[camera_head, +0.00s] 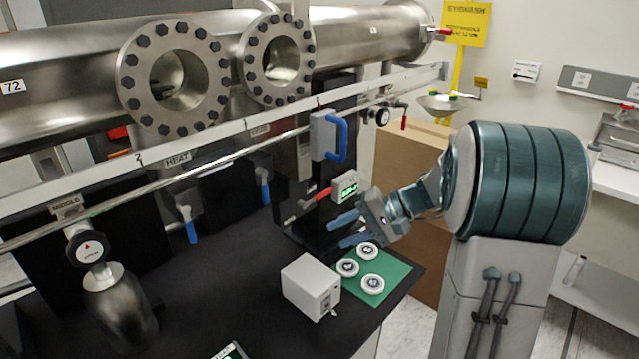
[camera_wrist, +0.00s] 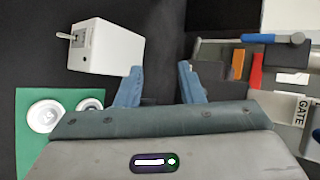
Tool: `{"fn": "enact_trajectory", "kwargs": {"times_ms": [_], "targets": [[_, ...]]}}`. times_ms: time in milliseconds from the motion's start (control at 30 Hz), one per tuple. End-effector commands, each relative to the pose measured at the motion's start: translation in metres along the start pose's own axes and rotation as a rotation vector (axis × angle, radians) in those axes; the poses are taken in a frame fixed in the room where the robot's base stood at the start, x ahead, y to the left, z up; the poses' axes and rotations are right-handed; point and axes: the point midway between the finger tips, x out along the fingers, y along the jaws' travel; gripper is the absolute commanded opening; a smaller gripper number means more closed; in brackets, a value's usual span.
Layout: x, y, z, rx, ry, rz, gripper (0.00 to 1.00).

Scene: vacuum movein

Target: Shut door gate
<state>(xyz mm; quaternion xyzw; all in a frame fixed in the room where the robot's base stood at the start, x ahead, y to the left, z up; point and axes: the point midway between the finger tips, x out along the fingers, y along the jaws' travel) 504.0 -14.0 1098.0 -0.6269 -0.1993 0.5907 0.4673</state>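A label reading GATE (camera_wrist: 303,110) shows at the right of the wrist view, turned sideways, on grey metal hardware. Above it in that view are a blue-handled lever (camera_wrist: 270,38), a red part (camera_wrist: 257,70) and an orange part (camera_wrist: 238,64). In the head view, a grey block with a blue U-shaped handle (camera_head: 341,138) hangs at the rail, above a red lever beside a green-lit display (camera_head: 345,187). Which part is the door gate I cannot tell for sure. My gripper (camera_head: 348,231) is open and empty, below the display and above the bench; its fingers also show in the wrist view (camera_wrist: 159,72).
A white box with a toggle (camera_head: 312,287) and white discs (camera_head: 372,283) on a green mat (camera_head: 398,270) sit below my gripper. A steel chamber (camera_head: 340,35) with bolted flanges and a white rail (camera_head: 230,128) run above. Blue levers (camera_head: 190,232) hang left.

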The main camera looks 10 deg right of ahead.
Motion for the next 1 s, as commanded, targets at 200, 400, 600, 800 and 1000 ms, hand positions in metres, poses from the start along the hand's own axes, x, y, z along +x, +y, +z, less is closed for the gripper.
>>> {"fn": "enact_trajectory", "kwargs": {"times_ms": [200, 400, 600, 800, 1000], "targets": [[-0.043, -0.001, -0.078, 0.030, 0.116, -0.287, 0.35], [-0.066, 0.005, -0.111, 0.021, 0.191, -0.413, 0.35], [-0.058, 0.000, -0.118, 0.017, 0.203, -0.434, 0.35], [-0.024, -0.017, -0.125, 0.018, 0.199, -0.432, 0.35], [0.013, -0.035, -0.133, 0.019, 0.200, -0.431, 0.35]]}}
